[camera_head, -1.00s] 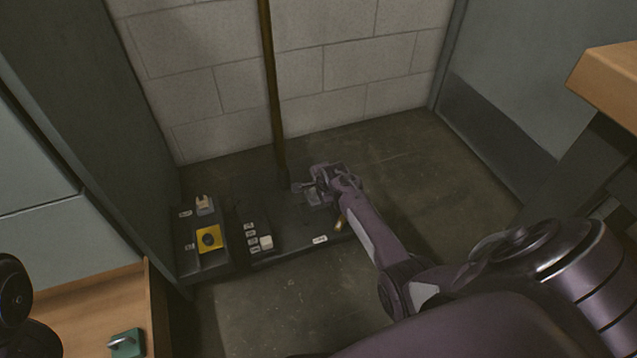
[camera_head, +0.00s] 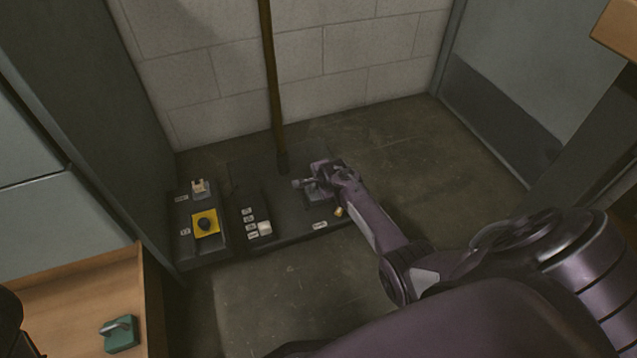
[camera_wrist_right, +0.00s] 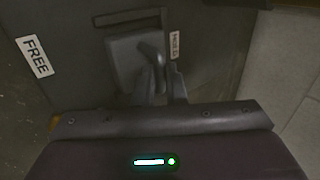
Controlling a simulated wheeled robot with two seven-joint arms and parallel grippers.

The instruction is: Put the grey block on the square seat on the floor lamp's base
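The floor lamp's dark base (camera_head: 285,232) lies on the floor against the wall, with its pole (camera_head: 271,80) rising from the back. My right gripper (camera_head: 312,186) is low over the right part of the base. In the right wrist view, a grey block (camera_wrist_right: 122,62) with a dark raised grip is at the fingertips of my right gripper (camera_wrist_right: 163,80). The fingers are close together beside this grip; whether they clamp it is unclear. The square seat cannot be made out, and whether the block rests on anything is unclear.
A dark box with a yellow plate and black knob (camera_head: 206,224) stands left of the base. The base carries white labels and a white switch (camera_head: 265,229). A green block with a grey handle (camera_head: 119,335) sits on a wooden surface. Floor right of my arm is clear.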

